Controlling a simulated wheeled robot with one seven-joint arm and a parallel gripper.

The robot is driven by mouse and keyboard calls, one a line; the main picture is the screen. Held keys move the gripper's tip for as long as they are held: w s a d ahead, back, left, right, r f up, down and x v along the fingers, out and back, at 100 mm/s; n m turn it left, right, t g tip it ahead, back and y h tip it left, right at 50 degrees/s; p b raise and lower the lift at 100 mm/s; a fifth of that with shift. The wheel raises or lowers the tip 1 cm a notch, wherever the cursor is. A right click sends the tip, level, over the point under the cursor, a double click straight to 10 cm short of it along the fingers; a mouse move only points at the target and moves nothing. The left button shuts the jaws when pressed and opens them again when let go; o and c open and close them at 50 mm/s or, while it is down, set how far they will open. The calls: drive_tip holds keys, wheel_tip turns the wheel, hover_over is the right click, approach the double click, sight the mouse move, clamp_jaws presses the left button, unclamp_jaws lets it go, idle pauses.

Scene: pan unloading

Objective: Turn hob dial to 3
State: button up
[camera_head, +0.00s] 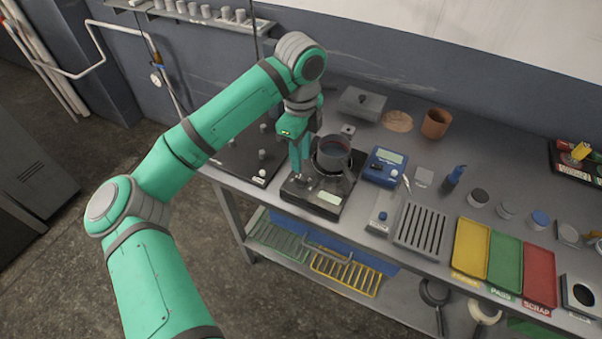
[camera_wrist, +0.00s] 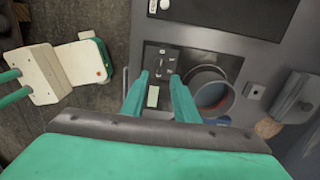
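The dark hob (camera_head: 291,190) stands near the bench's front edge, with a pale label on its front. A round grey pot (camera_head: 335,153) stands on it. In the wrist view the pot (camera_wrist: 210,93) is right of my fingers. The square dial area (camera_wrist: 163,60) with small pale marks lies just beyond my fingertips; its setting is too small to read. My gripper (camera_head: 300,177) points down over the hob's left front side. In the wrist view my gripper (camera_wrist: 159,74) has its two green fingers apart, with a gap between them. Contact with the dial cannot be told.
A blue meter (camera_head: 384,167) stands right of the hob, with a small scale-like device (camera_head: 381,214) in front of it. A black panel with small knobs (camera_head: 238,158) lies to the left. A slotted rack (camera_head: 421,229) and coloured trays (camera_head: 471,247) are further right.

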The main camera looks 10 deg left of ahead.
sight(301, 178)
wheel_tip(301, 178, down, 8)
drive_tip(key=shift+r, duration=0.15)
idle(0.3)
clamp_jaws()
